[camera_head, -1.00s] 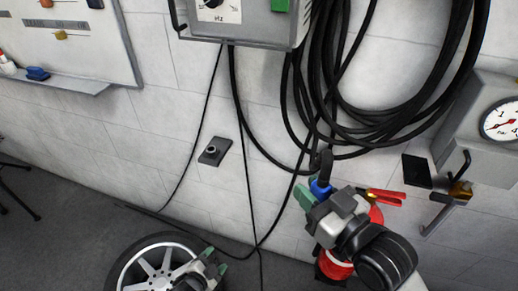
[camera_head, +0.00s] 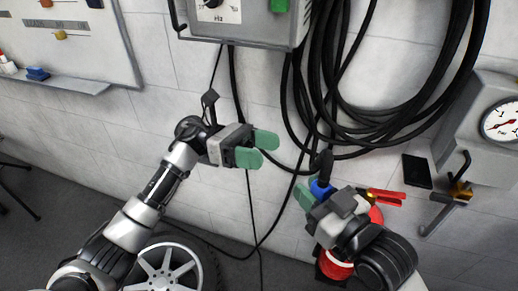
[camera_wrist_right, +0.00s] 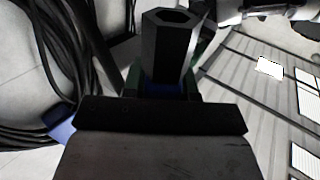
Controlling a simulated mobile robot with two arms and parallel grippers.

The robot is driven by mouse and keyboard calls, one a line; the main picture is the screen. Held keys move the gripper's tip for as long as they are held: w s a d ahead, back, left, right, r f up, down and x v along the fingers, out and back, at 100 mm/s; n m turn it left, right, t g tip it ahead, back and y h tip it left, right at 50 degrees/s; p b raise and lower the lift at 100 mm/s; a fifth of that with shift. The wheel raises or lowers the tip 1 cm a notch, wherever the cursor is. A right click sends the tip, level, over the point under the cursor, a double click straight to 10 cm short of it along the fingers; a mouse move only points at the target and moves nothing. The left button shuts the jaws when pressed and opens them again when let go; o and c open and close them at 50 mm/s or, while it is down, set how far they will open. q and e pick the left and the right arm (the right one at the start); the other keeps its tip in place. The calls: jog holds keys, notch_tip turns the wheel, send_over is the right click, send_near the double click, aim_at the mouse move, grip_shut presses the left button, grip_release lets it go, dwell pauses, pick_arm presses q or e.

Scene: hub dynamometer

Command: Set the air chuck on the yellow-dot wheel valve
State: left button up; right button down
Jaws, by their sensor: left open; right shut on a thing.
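The air chuck (camera_head: 322,165), a black head with a blue collar, is held upright in my right gripper (camera_head: 318,193). In the right wrist view its black hexagonal end (camera_wrist_right: 168,45) rises above the jaws, with the blue collar (camera_wrist_right: 163,89) between the green fingers. My left gripper (camera_head: 262,149) is open and empty, its green fingertips pointing right, left of the chuck and apart from it. A wheel (camera_head: 168,268) with silver spokes and a black tyre is at the bottom, partly hidden by my left arm. I see neither a yellow dot nor a valve on it.
A coiled black hose (camera_head: 345,130) hangs on the wall, with cables running down. A grey box (camera_head: 262,22) is above. A gauge unit (camera_head: 485,135) is at the right. Red-handled pliers (camera_head: 385,196) and a red object (camera_head: 335,267) are near my right gripper.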

aim_at(318, 179)
pick_arm(q)
jog(key=s+d+m+y, duration=0.1)
jog(key=s+d, duration=0.1)
jog(key=d, duration=0.1)
jog(key=s+d+r+m+g, duration=0.1)
jog(key=s+d, duration=0.2)
jog(key=d, duration=0.1)
jog(key=s+d+m+y, duration=0.1)
jog(key=s+d, duration=0.2)
jog(key=shift+d+r+m+g+y, duration=0.25)
jog(key=shift+r+m+g+y, duration=0.05)
jog(key=shift+g, duration=0.1)
jog(key=c, duration=1.1)
grip_shut()
pick_arm(e)
jog(key=c, duration=0.8)
grip_release()
